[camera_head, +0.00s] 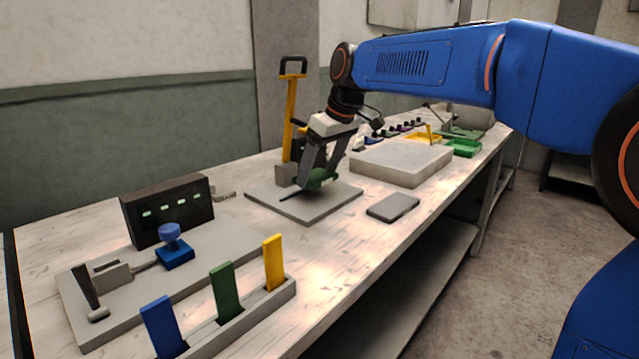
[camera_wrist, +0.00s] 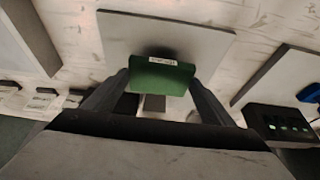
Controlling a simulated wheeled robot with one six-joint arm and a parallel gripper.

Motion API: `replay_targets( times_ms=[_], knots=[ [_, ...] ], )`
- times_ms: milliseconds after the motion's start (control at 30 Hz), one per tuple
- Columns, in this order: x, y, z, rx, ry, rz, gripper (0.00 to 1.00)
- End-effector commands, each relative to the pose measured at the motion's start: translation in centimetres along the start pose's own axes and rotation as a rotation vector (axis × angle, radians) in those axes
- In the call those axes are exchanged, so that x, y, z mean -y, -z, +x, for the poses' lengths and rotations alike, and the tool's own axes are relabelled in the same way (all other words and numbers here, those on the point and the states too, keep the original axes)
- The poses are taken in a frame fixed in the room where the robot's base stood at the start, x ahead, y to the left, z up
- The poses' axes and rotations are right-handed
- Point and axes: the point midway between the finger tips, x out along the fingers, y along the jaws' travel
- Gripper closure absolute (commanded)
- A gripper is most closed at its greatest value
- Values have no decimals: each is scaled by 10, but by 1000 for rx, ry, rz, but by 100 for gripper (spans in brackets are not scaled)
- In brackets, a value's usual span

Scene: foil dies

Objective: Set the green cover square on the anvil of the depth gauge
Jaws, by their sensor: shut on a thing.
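My gripper (camera_head: 317,180) points down over a square grey plate (camera_head: 345,203) and is shut on a green block. In the wrist view the green block (camera_wrist: 161,77) sits between the two fingers, with a small white label on its top edge. In the head view the green block (camera_head: 321,178) is partly hidden by the fingers, close above the plate; I cannot tell if it touches. A green upright slab (camera_head: 226,291) stands in a rack at the front left. I cannot tell which green piece is the cover, or which fixture is the depth gauge.
A yellow-handled lever (camera_head: 288,118) rises behind the plate. A black display box (camera_head: 168,210) and blue knob (camera_head: 172,246) stand at left. The rack also holds blue (camera_head: 163,325) and yellow (camera_head: 273,262) slabs. A flat grey pad (camera_head: 393,206) and grey slab (camera_head: 402,164) lie right.

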Motion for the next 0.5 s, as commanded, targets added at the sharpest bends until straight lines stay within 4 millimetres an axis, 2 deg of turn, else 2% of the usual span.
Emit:
replay_targets(
  times_ms=[233,500],
  knots=[
    [0,-13,30,2,1,0,49],
    [0,-14,34,1,0,-1,49]
  ],
)
